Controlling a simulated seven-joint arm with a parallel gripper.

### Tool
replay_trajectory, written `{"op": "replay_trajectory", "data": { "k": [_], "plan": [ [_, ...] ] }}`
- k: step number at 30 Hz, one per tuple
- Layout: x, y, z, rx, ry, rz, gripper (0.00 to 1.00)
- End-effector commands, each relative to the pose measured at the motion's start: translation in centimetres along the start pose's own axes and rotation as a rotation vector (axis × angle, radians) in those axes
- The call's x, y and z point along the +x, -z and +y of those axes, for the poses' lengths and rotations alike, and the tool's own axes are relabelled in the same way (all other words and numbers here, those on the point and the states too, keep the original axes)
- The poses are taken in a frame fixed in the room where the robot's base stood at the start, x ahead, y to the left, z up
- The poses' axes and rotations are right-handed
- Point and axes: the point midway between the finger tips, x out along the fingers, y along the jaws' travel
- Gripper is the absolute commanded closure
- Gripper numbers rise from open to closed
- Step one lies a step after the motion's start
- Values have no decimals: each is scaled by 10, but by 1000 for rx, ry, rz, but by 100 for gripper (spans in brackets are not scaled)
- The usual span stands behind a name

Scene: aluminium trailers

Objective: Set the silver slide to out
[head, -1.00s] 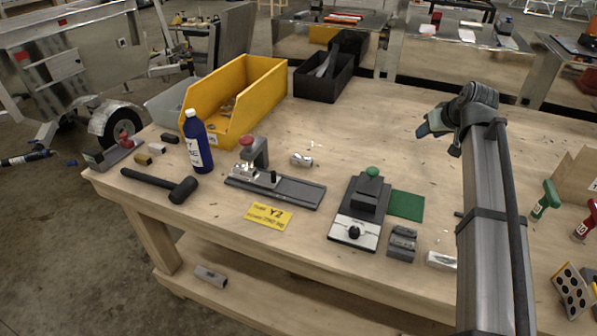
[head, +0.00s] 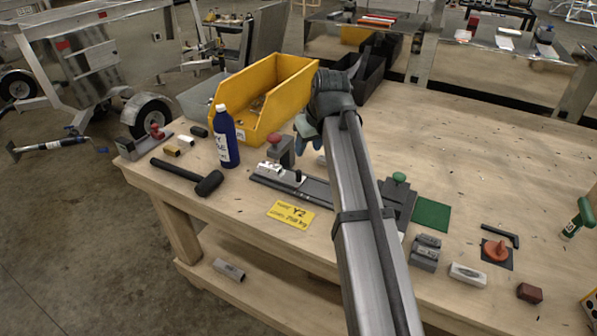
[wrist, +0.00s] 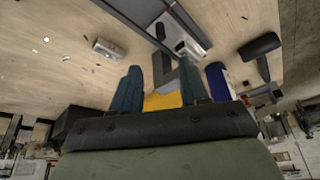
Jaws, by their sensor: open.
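The silver slide (head: 270,168) sits at the left end of a dark rail (head: 318,189) on the workbench, beside a grey post (head: 286,152) with a red knob. A small black peg (head: 298,176) stands on the rail just right of it. In the wrist view the silver slide (wrist: 185,44) shows on the rail (wrist: 190,18), near the top. My gripper (head: 304,133) is open and empty, above and behind the rail, close to the grey post. In the wrist view its two teal fingers (wrist: 160,85) are apart. My arm hides the rail's right end.
A blue bottle (head: 225,138) and yellow bin (head: 262,95) stand left and behind. A black mallet (head: 188,175) lies left. A yellow label (head: 290,214) lies in front. A green-knobbed fixture (head: 398,197) is partly behind my arm. The bench's right rear is clear.

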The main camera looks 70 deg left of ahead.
Motion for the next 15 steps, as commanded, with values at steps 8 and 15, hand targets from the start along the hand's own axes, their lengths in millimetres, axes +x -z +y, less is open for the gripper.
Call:
{"op": "replay_trajectory", "data": {
  "k": [8, 15],
  "plan": [
    [26, 0, -2, -3, 1, -3, 56],
    [68, 1, -2, -3, 2, -4, 56]
  ]
}}
